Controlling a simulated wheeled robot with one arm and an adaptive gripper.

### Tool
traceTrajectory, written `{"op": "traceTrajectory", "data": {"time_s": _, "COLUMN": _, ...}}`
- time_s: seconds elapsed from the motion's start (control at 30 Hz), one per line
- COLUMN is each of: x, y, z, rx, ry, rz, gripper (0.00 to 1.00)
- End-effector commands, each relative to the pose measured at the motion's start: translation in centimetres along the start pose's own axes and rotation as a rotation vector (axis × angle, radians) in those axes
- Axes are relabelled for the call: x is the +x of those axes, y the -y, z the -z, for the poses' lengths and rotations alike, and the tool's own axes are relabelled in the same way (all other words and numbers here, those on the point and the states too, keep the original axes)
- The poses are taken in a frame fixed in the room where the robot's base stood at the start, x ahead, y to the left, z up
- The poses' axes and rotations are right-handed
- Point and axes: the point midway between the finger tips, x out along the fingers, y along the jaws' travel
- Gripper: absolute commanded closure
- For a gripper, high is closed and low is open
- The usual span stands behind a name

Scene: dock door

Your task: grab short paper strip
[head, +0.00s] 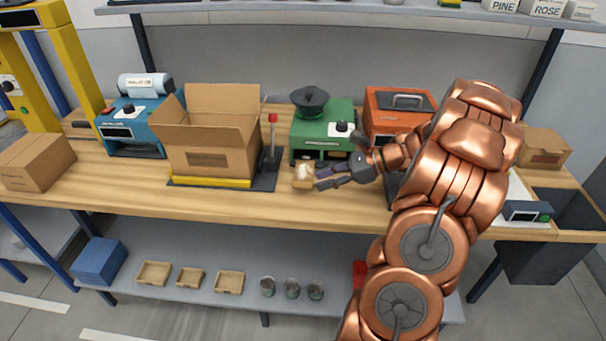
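A small pale, crumpled piece (303,171), which looks like the short paper strip, shows at the front of the green machine (322,131) on the bench. A tan piece (302,184) is directly below it in the picture; I cannot tell whether the two are one thing. My gripper (317,178) reaches in from the right, its dark fingers spread and pointing left at the paper. The fingertips are close to its right side; I cannot tell whether they touch it. Nothing is visibly held between them.
An open carton (212,145) stands left on a yellow-edged base, with a red-knobbed lever (272,140) beside it. An orange machine (398,108) stands behind my arm. A blue machine (132,125) and closed box (38,162) are further left. The bench front (250,205) is clear.

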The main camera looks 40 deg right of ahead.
Motion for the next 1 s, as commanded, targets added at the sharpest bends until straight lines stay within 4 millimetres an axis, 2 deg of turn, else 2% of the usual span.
{"op": "traceTrajectory", "data": {"time_s": 0.1, "x": -1.5, "y": 1.2, "z": 1.1, "rx": 0.046, "ry": 0.025, "rz": 0.049, "gripper": 0.68}}
{"op": "traceTrajectory", "data": {"time_s": 0.23, "x": -1.6, "y": 1.6, "z": 1.4, "rx": 0.065, "ry": 0.035, "rz": 0.065, "gripper": 0.68}}
{"op": "traceTrajectory", "data": {"time_s": 0.57, "x": 1.4, "y": 1.7, "z": 1.0, "rx": 0.068, "ry": 0.038, "rz": 0.062, "gripper": 0.68}}
{"op": "traceTrajectory", "data": {"time_s": 0.83, "x": 4.9, "y": 2.1, "z": 0.5, "rx": 0.067, "ry": 0.036, "rz": 0.062, "gripper": 0.68}}
{"op": "traceTrajectory", "data": {"time_s": 1.0, "x": 5.8, "y": 2.1, "z": 0.6, "rx": 0.066, "ry": 0.037, "rz": 0.064, "gripper": 0.68}}
